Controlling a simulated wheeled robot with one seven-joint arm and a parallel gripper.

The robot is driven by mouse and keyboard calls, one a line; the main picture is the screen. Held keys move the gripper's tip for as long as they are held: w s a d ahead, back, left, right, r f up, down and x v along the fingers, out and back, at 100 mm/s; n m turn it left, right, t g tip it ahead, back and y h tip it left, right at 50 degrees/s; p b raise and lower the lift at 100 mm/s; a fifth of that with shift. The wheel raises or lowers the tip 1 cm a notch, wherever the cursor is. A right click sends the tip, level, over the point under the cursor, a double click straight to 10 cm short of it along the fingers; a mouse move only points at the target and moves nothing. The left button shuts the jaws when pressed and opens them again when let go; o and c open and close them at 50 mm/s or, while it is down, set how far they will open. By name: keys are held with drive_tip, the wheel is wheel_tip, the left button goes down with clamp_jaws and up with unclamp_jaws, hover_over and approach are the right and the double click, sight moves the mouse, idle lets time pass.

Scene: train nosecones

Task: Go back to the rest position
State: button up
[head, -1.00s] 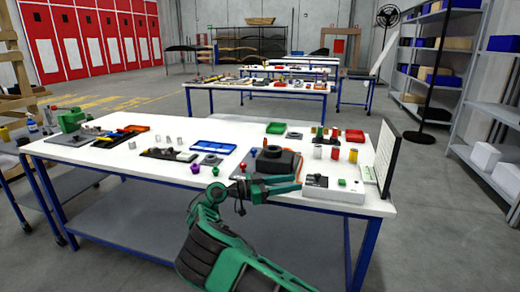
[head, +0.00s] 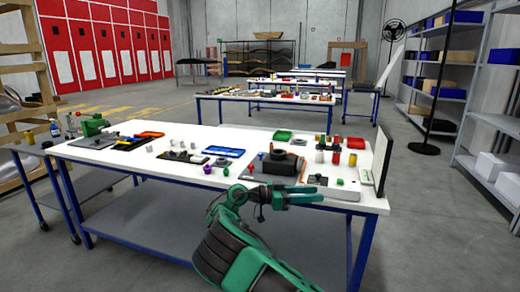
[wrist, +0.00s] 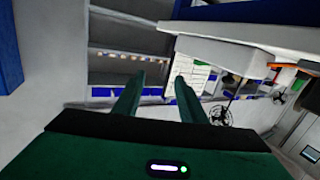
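My gripper (head: 318,194) is green and hangs in front of the near edge of the white workbench (head: 110,164), close to its right part. In the wrist view its two green fingers (wrist: 160,100) stand apart with nothing between them, so it is open and empty. My arm is folded low in front of the bench in the head view.
Shelves (head: 440,75) stand at the right. More benches (head: 263,102) stand behind. Grey floor is free at the right.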

drive_tip(key=s+d+r+g+y, duration=0.2)
drive_tip(key=d+r+g, duration=0.1)
drive_tip(key=d, duration=0.9)
drive_tip(key=s+d+r+n+g+y, duration=0.15)
drive_tip(key=s+d+y, duration=0.25)
drive_tip(key=s+d, duration=0.5)
drive_tip(key=s+d+n+g+y, duration=0.1)
drive_tip(key=s+d+g+y, duration=0.15)
drive_tip(key=s+d, duration=0.6)
drive_tip(key=s+d+n+t+y, duration=0.25)
drive_tip(key=s+y, duration=0.35)
drive_tip(key=s, duration=0.6)
drive_tip(key=s+a+f+n+t+y, duration=0.1)
drive_tip(key=s+a, duration=0.3)
drive_tip(key=s, duration=0.4)
drive_tip(key=s+a+n+t+y, duration=0.1)
drive_tip(key=s+a+n, duration=0.2)
drive_tip(key=s, duration=0.6)
drive_tip(key=shift+a+f+y, duration=0.35)
drive_tip(key=shift+a, duration=0.55)
